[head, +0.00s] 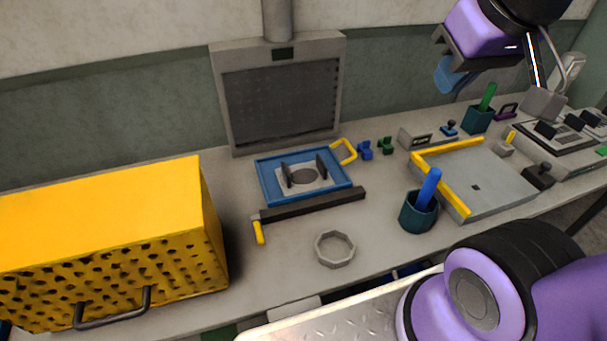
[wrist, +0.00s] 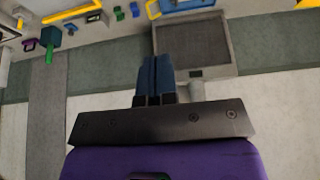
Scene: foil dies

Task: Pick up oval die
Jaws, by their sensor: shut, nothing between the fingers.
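A light grey plate with a dark oval opening (head: 303,187) lies in a blue tray (head: 265,196) at mid-bench; two dark upright pieces stand on it. It is the only oval-shaped piece I can make out, but I cannot tell for sure that it is the oval die. My gripper (head: 449,80) is raised high at the upper right, well away from the tray. Its blue fingers are together and empty in the wrist view (wrist: 154,76). Part of the tray shows at that view's top edge (wrist: 180,5).
A yellow perforated box (head: 110,235) fills the left. A dark bar (head: 312,205) and an octagonal ring (head: 335,249) lie before the tray. A teal cup (head: 414,213) holds a blue marker. A grey plate with yellow edges (head: 490,180) lies right. A grey screened panel (head: 282,105) stands behind.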

